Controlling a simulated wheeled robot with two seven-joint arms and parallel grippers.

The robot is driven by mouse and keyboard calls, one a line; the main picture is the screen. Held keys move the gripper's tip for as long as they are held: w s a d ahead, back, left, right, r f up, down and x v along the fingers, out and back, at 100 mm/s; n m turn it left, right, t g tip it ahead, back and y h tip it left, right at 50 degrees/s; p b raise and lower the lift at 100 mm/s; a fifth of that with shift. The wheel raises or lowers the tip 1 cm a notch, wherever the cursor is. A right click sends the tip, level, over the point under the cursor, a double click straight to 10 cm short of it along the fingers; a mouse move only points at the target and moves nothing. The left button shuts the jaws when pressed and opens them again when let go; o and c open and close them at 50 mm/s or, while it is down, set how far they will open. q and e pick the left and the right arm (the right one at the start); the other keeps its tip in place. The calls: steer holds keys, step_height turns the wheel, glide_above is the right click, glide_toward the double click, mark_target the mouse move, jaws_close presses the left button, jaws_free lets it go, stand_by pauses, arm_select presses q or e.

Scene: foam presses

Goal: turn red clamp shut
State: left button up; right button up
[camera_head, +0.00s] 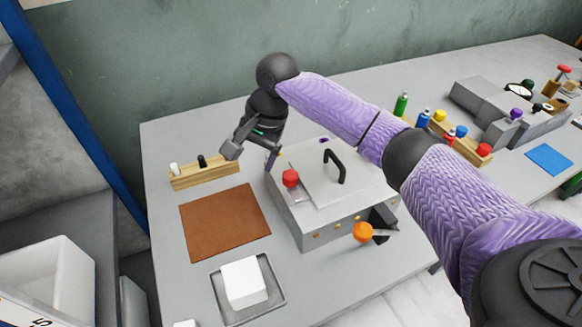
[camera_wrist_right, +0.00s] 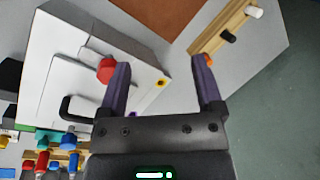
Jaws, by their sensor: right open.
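The red clamp knob (camera_head: 290,178) sits on a small metal plate at the left side of the grey press box (camera_head: 335,225). It also shows in the right wrist view (camera_wrist_right: 106,70), just left of one purple finger and partly covered by it. My right gripper (camera_head: 252,154) is open and empty, above and behind the left end of the press, with its fingers apart. In the right wrist view, the gap between the fingers (camera_wrist_right: 163,63) lies to the right of the red knob. Contact with the knob cannot be made out. My left gripper is not in view.
A black handle (camera_head: 334,166) stands on the press lid. An orange knob (camera_head: 363,232) is at its front. A wooden rack (camera_head: 205,175), brown mat (camera_head: 225,222) and tray with a white block (camera_head: 245,283) lie to the left. Bottles and other devices stand at the right.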

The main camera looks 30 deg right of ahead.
mark_target(291, 174)
steer(key=d+m+h, duration=0.1)
steer(key=d, duration=0.1)
steer(key=s+d+r+g+h, duration=0.1)
steer(key=d, duration=0.1)
steer(key=d+r+m, duration=0.1)
steer(key=d, duration=0.1)
steer(key=shift+s+d+r+m+g+h, duration=0.1)
steer(key=shift+s+d+m+g+h, duration=0.2)
steer(key=shift+s+h, duration=0.1)
step_height(291, 174, down, 10)
steer(key=b, duration=0.2)
steer(key=shift+r+b, duration=0.15)
steer(key=shift+b, duration=0.15)
